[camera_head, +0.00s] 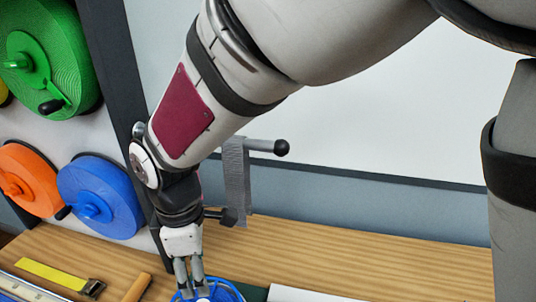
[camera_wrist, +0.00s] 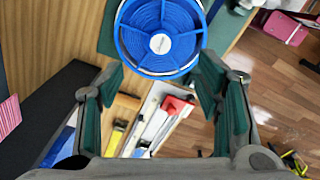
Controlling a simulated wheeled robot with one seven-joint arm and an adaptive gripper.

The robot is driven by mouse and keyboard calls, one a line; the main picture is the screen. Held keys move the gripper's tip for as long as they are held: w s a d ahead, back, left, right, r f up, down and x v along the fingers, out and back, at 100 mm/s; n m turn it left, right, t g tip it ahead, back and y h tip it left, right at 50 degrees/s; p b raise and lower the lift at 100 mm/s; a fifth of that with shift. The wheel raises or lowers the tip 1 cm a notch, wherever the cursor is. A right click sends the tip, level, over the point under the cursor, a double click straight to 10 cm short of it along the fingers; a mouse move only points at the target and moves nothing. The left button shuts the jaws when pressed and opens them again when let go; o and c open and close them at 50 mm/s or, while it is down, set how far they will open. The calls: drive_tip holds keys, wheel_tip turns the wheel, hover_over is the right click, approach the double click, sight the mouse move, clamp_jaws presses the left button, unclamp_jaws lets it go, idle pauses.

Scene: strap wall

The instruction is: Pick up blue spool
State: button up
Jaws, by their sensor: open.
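The blue spool (camera_wrist: 160,40) lies on the wooden table, partly on a dark green mat, in the wrist view. It is a round blue reel with spokes and a white hub, cut off at the top edge. In the head view only part of the blue spool (camera_head: 222,290) shows at the bottom edge, below my gripper (camera_head: 190,290). My gripper (camera_wrist: 165,95) is open, its green-padded fingers spread to either side, with the spool beyond and between the fingertips. I cannot tell from these frames whether the fingers touch it.
A tray (camera_wrist: 160,118) with red and white tools lies beside the spool. A yellow tape (camera_head: 50,273) and a wooden-handled tool (camera_head: 137,287) lie on the table. Wall reels hang at left: green (camera_head: 45,60), orange (camera_head: 28,180), blue (camera_head: 100,195). A grey strap (camera_head: 236,175) hangs from a peg behind my wrist.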

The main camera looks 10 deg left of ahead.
drive_tip(key=p, duration=0.1)
approach(217, 294)
drive_tip(key=s, duration=0.1)
drive_tip(key=s+a, duration=0.1)
drive_tip(key=s, duration=0.1)
drive_tip(key=s+f, duration=0.1)
drive_tip(key=shift+s+a, duration=0.2)
drive_tip(key=shift+s, duration=0.15)
drive_tip(key=shift+w+f+p, duration=0.1)
drive_tip(key=shift+f+p, duration=0.7)
drive_tip(key=shift+f, duration=2.05)
clamp_jaws()
